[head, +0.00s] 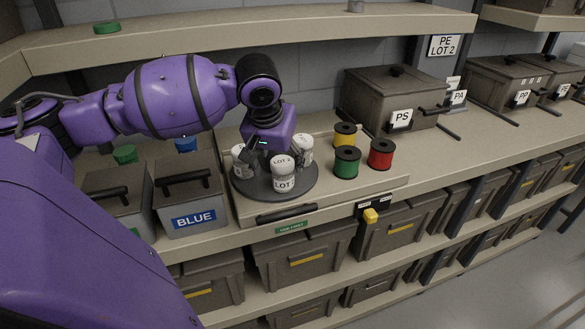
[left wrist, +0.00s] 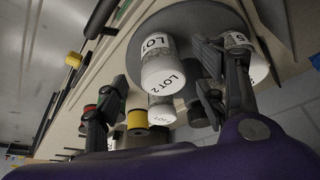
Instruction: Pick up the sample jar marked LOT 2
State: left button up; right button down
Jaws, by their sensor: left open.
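A white-lidded jar marked LOT 2 (left wrist: 163,72) stands on a dark round turntable (left wrist: 205,18) in the left wrist view. In the head view a jar marked LOT (head: 284,175) stands at the front of the turntable (head: 300,192); its number is hard to read. A second jar (head: 303,147) stands behind it to the right, and a third (head: 239,160) at the left, partly covered by my gripper. My left gripper (head: 264,157) points down over the turntable, open; its fingers (left wrist: 163,95) show either side of the LOT 2 jar, without visible grip. My right gripper is out of view.
Yellow (head: 344,136), green (head: 347,162) and red (head: 381,154) spools stand right of the turntable. The BLUE bin (head: 190,190) is close on the left. A shelf (head: 250,40) runs above my arm. The PS bin (head: 385,95) stands behind right.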

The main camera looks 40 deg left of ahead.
aim_at(283, 174)
pick_arm(q)
jog(key=shift+s+a+f, duration=0.1)
jog(key=shift+a+f, duration=0.1)
jog(key=shift+f, duration=0.85)
jog(key=x, duration=0.2)
jog(key=w+x, duration=0.1)
jog(key=x, duration=0.1)
jog(key=shift+w+f+b, duration=0.15)
jog(key=shift+b, duration=0.2)
jog(key=c, duration=1.3)
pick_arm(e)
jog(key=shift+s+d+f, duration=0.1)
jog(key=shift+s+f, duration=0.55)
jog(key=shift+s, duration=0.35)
